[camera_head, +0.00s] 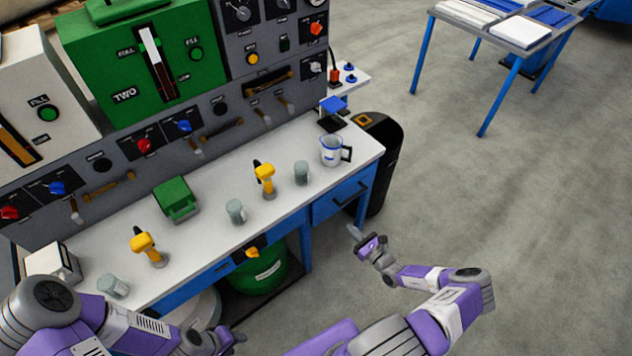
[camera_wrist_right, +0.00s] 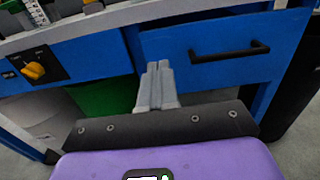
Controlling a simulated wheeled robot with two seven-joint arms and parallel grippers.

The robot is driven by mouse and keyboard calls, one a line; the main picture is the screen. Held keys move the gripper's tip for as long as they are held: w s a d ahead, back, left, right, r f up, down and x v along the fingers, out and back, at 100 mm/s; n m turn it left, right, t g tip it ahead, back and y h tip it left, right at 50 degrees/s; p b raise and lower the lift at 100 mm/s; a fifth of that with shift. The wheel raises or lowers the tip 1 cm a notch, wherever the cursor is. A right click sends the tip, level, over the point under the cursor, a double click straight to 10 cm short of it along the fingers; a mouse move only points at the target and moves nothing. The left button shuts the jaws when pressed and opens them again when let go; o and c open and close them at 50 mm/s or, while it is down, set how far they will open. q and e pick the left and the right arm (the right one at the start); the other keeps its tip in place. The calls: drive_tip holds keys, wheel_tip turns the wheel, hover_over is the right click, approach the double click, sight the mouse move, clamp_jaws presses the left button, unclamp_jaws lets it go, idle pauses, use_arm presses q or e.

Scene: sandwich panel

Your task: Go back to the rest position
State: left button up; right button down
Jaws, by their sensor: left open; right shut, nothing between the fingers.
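My left gripper (camera_head: 225,338) is low at the bottom of the head view, in front of the workbench (camera_head: 215,237); it is open and apart from the bench. My right gripper (camera_head: 353,232) is in front of the bench's right end, over the floor. In the right wrist view its grey fingers (camera_wrist_right: 157,86) are shut with nothing between them, pointing toward the blue bench front and its drawer (camera_wrist_right: 225,45). No contact with the drawer shows.

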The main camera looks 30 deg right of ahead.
drive_tip(key=s+a+n+g+y, duration=0.2)
drive_tip(key=a+n+g+y, duration=0.35)
drive_tip(key=a, duration=0.65)
drive_tip(key=s+a+n+g+y, duration=0.2)
drive_tip(key=a+n+g+y, duration=0.35)
drive_tip(key=a, duration=0.75)
drive_tip(key=s+a+n+g+h, duration=0.5)
drive_tip(key=s+n+g, duration=0.2)
drive_tip(key=s+n, duration=0.3)
drive_tip(key=shift+s+r+n+t+h, duration=0.15)
drive_tip(key=shift+s+r+n+h, duration=0.2)
drive_tip(key=shift+r+n+h, duration=0.95)
drive_tip(key=shift+s+r+n+t+h, duration=0.1)
drive_tip(key=shift+s+r+n+h, duration=0.2)
drive_tip(key=shift+n, duration=1.95)
drive_tip(key=shift+s+r+n+t+h, duration=0.15)
drive_tip(key=shift+s+r+n+h, duration=0.4)
drive_tip(key=shift+n, duration=1.2)
drive_tip(key=shift+w+r, duration=0.2)
